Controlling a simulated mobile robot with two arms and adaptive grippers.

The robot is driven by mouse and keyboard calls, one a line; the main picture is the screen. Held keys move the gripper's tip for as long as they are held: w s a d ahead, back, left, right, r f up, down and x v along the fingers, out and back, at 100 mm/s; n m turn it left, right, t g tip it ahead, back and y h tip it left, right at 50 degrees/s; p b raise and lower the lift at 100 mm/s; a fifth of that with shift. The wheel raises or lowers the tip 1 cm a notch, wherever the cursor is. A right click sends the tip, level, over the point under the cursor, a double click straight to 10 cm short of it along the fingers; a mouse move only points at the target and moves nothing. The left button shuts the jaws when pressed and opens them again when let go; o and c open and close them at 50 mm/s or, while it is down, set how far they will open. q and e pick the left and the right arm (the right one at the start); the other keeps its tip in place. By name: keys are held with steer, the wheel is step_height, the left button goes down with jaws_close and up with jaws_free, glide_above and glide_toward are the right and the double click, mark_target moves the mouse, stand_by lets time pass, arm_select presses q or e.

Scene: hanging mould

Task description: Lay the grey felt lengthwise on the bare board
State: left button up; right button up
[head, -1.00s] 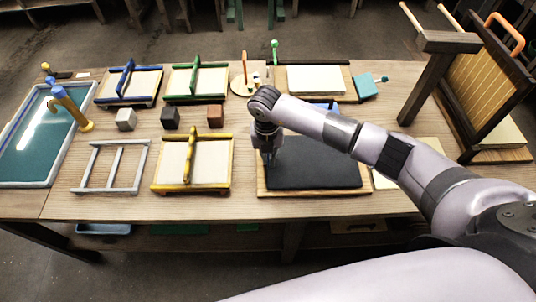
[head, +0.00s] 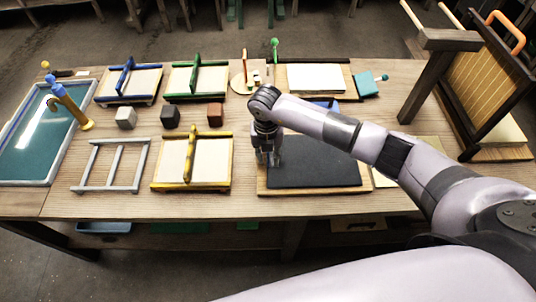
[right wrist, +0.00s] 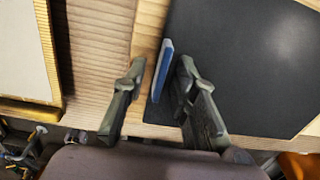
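The dark grey felt (head: 315,165) lies flat on a pale wooden board (head: 310,190) at the front right of the table, with board showing along its front edge. The felt (right wrist: 245,60) fills the right half of the right wrist view. My right gripper (head: 268,160) points down at the felt's left edge. In the right wrist view its two fingers (right wrist: 160,75) are apart. A thin blue-sided piece (right wrist: 161,72) shows between them, nearer the right finger; I cannot tell whether it is gripped or joined to the felt. My left gripper is out of view.
A yellow-barred frame (head: 190,165) stands left of the felt board, and a grey frame (head: 110,165) lies farther left. A white-sheeted board (head: 315,78) lies behind. A hinged wooden screen (head: 485,85) stands right.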

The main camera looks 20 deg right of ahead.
step_height(320, 180, up, 12)
steer(key=b, duration=0.2)
steer(key=shift+r+b, duration=0.15)
steer(key=shift+b, duration=0.25)
steer(key=shift+a, duration=0.15)
